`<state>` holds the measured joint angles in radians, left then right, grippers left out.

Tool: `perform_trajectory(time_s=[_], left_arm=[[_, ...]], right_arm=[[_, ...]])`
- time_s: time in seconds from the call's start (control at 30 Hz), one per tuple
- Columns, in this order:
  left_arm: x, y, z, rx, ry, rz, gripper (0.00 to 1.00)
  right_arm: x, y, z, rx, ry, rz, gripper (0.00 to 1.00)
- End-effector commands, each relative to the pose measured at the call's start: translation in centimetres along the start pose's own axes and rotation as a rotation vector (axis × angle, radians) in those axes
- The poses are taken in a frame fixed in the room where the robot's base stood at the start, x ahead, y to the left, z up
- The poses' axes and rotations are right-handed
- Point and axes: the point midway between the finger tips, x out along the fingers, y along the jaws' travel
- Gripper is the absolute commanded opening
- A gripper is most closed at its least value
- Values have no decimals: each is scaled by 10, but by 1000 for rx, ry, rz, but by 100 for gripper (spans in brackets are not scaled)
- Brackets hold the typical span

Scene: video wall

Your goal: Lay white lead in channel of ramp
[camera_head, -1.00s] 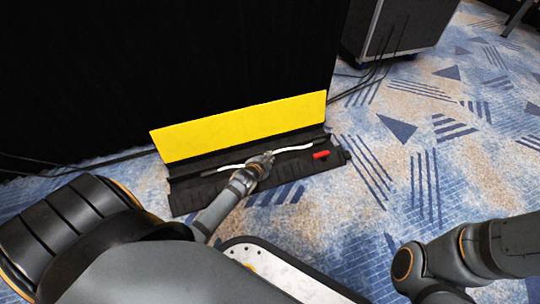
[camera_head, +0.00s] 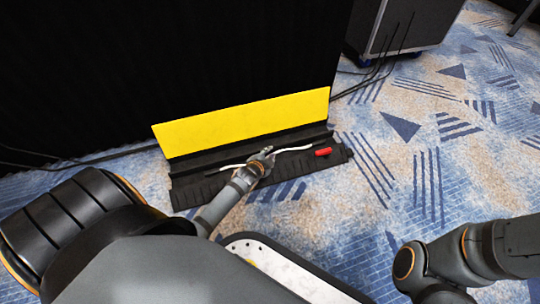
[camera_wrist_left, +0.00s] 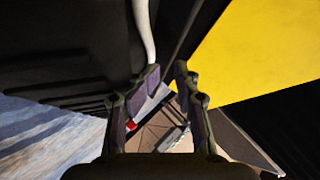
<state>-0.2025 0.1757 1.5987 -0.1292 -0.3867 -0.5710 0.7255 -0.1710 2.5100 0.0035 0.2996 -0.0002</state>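The ramp is a black floor cable ramp (camera_head: 215,186) with its yellow lid (camera_head: 245,121) standing open along the back. In the left wrist view the yellow lid (camera_wrist_left: 255,50) fills the upper right. The white lead (camera_head: 294,149) lies along the ramp's black body, showing on both sides of my left gripper (camera_head: 270,155). In the wrist view the lead (camera_wrist_left: 143,30) runs down to the left fingertip and is hidden behind it. My left gripper (camera_wrist_left: 167,78) is low at the ramp, fingertips apart. I cannot tell whether the lead is fully inside the channel. My right gripper is out of view.
A red piece (camera_head: 323,152) lies at the ramp's right end. A black draped wall (camera_head: 160,60) stands behind the ramp. Black cables (camera_head: 120,155) run from both sides. A dark case (camera_head: 415,25) stands at the back right. Patterned carpet (camera_head: 410,165) is clear at right.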

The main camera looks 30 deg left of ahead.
Motion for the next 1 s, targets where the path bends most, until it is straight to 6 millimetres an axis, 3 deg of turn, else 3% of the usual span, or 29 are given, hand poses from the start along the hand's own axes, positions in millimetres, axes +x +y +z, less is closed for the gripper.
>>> perform_trajectory(time_s=[0.37,0.47,0.8,1.0], left_arm=[[-4,4,4,0,-8,8,37],[-18,4,4,0,-8,8,37],[-97,2,2,2,-3,5,37],[-118,1,1,0,-2,2,37]], right_arm=[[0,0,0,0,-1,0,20],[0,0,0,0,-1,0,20],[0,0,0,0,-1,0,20],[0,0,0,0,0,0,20]])
